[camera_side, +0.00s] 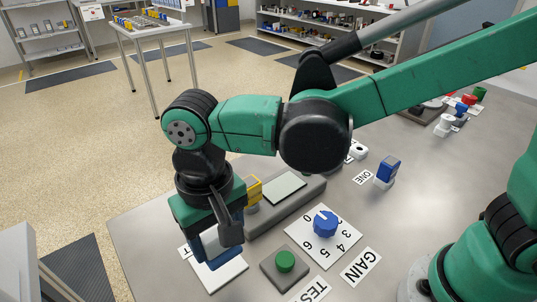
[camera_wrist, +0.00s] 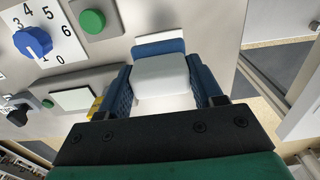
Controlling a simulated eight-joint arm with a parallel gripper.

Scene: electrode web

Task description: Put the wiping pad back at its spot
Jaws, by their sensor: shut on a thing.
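My gripper (camera_side: 212,243) is shut on the wiping pad, a pale grey block (camera_wrist: 160,76) with a blue strip along its far side. In the wrist view the two blue fingers of my gripper (camera_wrist: 161,88) press on its left and right sides. In the side view the pad (camera_side: 211,241) is partly hidden by my wrist and fingers. It is low over a white plate (camera_side: 222,276) on the bench; I cannot tell whether it touches. A white edge of this plate also shows just past the pad in the wrist view (camera_wrist: 152,38).
A green button (camera_side: 285,261) and a blue dial (camera_side: 325,223) on a numbered card stand close to the right. A grey block with a pale green panel (camera_side: 283,187) and a yellow part (camera_side: 254,189) lie behind. A blue-and-white switch (camera_side: 387,171) stands farther right.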

